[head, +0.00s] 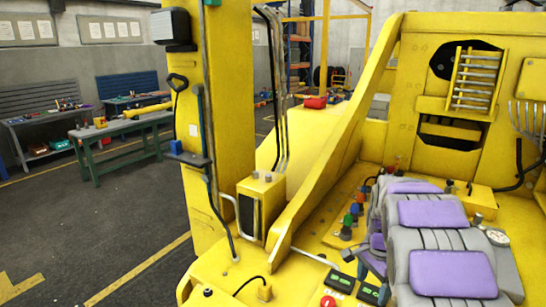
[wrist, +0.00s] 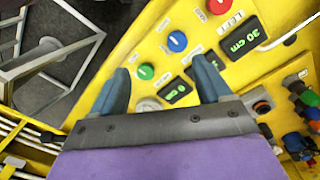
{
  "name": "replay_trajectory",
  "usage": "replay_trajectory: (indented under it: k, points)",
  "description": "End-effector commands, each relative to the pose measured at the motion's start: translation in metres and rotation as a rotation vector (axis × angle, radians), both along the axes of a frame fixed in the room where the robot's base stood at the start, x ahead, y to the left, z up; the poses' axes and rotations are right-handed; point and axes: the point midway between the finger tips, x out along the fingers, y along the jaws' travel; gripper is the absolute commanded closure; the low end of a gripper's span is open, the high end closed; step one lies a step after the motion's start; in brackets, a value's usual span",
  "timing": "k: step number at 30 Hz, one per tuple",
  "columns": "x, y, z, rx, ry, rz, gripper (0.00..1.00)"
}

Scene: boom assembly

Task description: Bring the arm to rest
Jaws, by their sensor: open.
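My grey arm with purple pads is folded at the right of the head view, over the yellow machine (head: 340,240). My gripper (wrist: 163,78) is open in the wrist view, its two blue-grey fingers apart with nothing between them. It faces the yellow control panel (wrist: 200,60). A green button (wrist: 145,72), a blue button (wrist: 177,41), and a small display (wrist: 175,92) show near the fingers. I cannot tell whether the fingers touch the panel. In the head view the gripper is partly hidden by the arm.
A red button (wrist: 219,5) and a "30 cm" display (wrist: 240,38) are farther along the panel. Coloured levers (head: 352,218) and a gauge (head: 497,237) stand close to the arm. A yellow column (head: 220,120) rises at left centre. Workbenches (head: 120,145) stand beyond open floor.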

Motion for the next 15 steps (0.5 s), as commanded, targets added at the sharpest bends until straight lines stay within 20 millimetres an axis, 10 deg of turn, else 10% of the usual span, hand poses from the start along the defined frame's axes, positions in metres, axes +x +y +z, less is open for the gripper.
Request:
replay_trajectory:
  k: [15]
  points:
    - [-0.165, 0.084, 0.02, 0.036, 0.061, 0.565, 0.22]
